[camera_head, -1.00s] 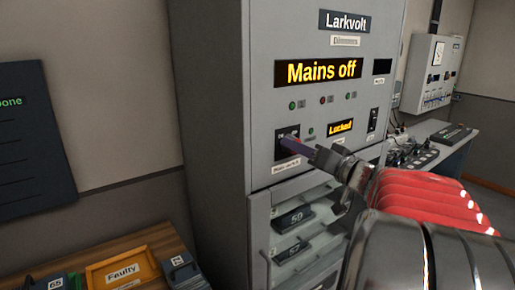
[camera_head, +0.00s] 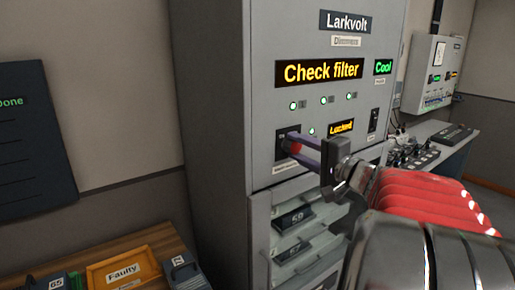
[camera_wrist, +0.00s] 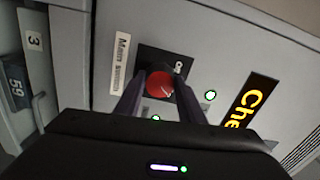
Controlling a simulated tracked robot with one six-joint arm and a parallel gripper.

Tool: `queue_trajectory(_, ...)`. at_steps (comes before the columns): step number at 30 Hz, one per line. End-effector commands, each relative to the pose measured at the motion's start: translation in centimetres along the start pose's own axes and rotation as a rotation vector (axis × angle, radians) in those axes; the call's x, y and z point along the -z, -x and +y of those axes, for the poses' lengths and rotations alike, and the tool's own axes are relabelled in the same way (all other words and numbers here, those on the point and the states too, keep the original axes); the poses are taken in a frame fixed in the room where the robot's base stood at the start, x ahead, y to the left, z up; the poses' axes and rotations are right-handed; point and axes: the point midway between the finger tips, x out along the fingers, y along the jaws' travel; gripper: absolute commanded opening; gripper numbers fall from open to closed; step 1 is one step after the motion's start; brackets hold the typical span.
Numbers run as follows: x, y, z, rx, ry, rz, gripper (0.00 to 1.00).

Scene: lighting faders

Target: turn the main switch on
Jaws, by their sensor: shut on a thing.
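The main switch (camera_head: 294,146) is a red knob on a dark plate on the grey Larkvolt cabinet (camera_head: 222,110). In the wrist view the red knob (camera_wrist: 160,85) sits between my two fingers, beside a label reading "Main" and partly visible text above it. My gripper (camera_head: 299,146) reaches in from the right and is shut on the knob; it also shows in the wrist view (camera_wrist: 158,95). The large display (camera_head: 319,71) reads "Check filter" in yellow. A small display (camera_head: 383,67) reads "Cool" in green, and another (camera_head: 341,127) reads "Locked".
Below the switch is a rack with numbered modules (camera_head: 294,217). A wooden table with an orange "Faulty" tray (camera_head: 123,271) stands at lower left. A desk with controls (camera_head: 440,145) and a wall box (camera_head: 435,72) are at right. A dark board (camera_head: 35,140) hangs at left.

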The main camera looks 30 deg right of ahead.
Motion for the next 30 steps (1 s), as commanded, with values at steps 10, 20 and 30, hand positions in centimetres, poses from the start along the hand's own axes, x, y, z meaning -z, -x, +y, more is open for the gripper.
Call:
queue_trajectory(10, 0.22, 0.04, 0.20, -0.003, -0.122, 0.006, 0.13)
queue_trajectory(20, 0.26, 0.05, 0.26, -0.004, -0.132, 0.007, 0.13)
queue_trajectory(30, 0.16, 0.04, 0.18, -0.003, -0.130, 0.005, 0.53)
